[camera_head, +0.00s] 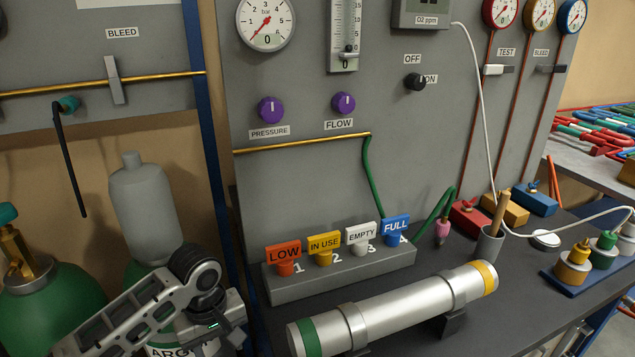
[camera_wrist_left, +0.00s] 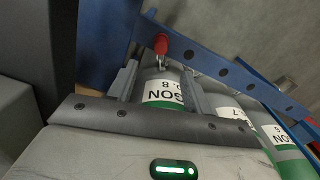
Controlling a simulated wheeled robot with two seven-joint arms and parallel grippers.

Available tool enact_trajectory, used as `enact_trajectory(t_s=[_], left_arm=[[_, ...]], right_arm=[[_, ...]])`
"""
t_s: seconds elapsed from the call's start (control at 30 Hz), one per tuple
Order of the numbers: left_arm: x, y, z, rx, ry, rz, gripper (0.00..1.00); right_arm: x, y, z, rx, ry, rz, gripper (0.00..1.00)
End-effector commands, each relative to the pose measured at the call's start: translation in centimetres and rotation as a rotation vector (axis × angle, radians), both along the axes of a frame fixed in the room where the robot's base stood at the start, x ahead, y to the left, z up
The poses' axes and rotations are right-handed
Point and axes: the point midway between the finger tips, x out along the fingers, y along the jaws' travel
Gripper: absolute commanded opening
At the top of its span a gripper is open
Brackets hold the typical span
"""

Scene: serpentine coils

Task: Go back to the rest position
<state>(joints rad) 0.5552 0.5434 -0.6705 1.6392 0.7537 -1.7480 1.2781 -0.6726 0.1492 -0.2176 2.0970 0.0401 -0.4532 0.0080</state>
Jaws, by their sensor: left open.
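My left arm comes in from the lower left in the head view. Its left gripper (camera_head: 222,325) hangs low beside the left edge of the dark bench (camera_head: 545,268), in front of the gas cylinders. In the left wrist view the two fingers of the left gripper (camera_wrist_left: 158,72) stand apart with nothing held between them. Beyond the fingers are a white-labelled cylinder (camera_wrist_left: 160,92) and a red knob or fitting (camera_wrist_left: 161,44); the fingers appear apart from both. My right gripper is in neither view.
A silver tube (camera_head: 395,312) lies in cradles at the bench front. Behind it is a grey rack (camera_head: 340,272) with coloured tags. A grey cylinder (camera_head: 145,210) and a green cylinder (camera_head: 60,310) crowd the left. A blue post (camera_head: 205,120) rises behind my left arm.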

Motion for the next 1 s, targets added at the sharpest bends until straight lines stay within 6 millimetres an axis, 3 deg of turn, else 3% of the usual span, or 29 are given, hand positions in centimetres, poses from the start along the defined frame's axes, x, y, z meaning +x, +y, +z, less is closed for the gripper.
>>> enact_trajectory(t_s=[0.2, 0.37, 0.57, 0.9, 1.0], left_arm=[[-5.6, -4.9, -2.8, -0.09, -0.078, -0.311, 0.5], [-10.2, -6.7, -3.2, -0.12, -0.189, -0.526, 0.5], [-14.9, -5.5, -2.4, -0.059, -0.287, -0.683, 0.5], [-21.2, -0.4, -0.3, 0.131, -0.288, -0.822, 0.5], [-19.3, -1.4, -1.5, 0.134, -0.377, -0.836, 0.5]], right_arm=[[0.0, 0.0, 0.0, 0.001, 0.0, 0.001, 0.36], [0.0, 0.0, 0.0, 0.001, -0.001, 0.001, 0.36], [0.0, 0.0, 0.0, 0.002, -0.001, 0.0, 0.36], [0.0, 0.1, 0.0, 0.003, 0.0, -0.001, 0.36], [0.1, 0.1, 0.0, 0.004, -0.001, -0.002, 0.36]])
